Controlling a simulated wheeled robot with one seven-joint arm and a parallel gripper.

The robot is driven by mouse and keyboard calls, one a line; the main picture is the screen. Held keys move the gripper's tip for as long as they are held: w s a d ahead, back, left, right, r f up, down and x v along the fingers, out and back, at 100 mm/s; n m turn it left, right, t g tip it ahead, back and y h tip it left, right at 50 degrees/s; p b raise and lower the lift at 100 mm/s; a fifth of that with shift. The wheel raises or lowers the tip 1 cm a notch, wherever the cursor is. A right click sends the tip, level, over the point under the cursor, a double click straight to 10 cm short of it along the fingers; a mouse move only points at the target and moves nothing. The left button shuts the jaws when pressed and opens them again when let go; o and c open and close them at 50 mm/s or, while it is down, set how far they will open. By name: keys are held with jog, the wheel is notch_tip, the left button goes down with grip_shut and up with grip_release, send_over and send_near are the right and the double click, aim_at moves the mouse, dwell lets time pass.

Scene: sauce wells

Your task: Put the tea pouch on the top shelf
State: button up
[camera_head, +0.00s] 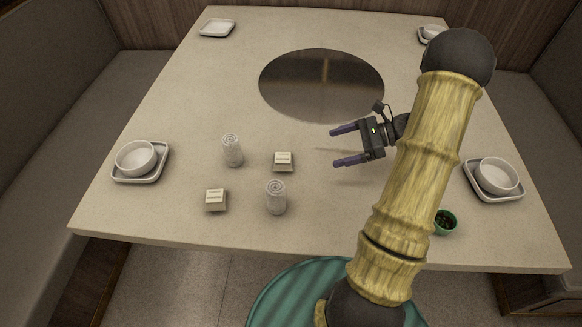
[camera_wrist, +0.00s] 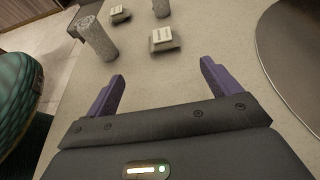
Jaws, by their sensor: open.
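I cannot tell for sure which thing is the tea pouch. Two small beige square packets with white tops lie on the table, one nearer packet (camera_head: 283,161) and one farther left packet (camera_head: 215,200). Both also show in the wrist view, the nearer packet (camera_wrist: 164,41) ahead between my fingers and the other packet (camera_wrist: 120,15) beyond it. My gripper (camera_head: 334,148) is open and empty, low over the table, with its purple fingers pointing left toward the nearer packet. A gap separates the fingertips from it. No shelf is in view.
Two patterned white cylinders, a rear cylinder (camera_head: 232,151) and a front cylinder (camera_head: 276,197), flank the packets. A glossy dark disc (camera_head: 321,85) lies behind my gripper. Bowls on trays, such as the left bowl (camera_head: 136,158), sit near the edges. A green cup (camera_head: 446,222) stands right.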

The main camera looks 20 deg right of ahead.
aim_at(290, 157)
jog(key=shift+w+d, duration=0.1)
jog(key=shift+d, duration=0.1)
jog(key=x, duration=1.1)
jog(key=shift+a+b, duration=0.25)
jog(key=shift+b, duration=0.05)
jog(key=shift+w+a+f, duration=0.15)
jog(key=shift+a+f, duration=0.05)
jog(key=shift+a, duration=0.15)
jog(key=x, duration=0.5)
jog(key=shift+w, duration=0.25)
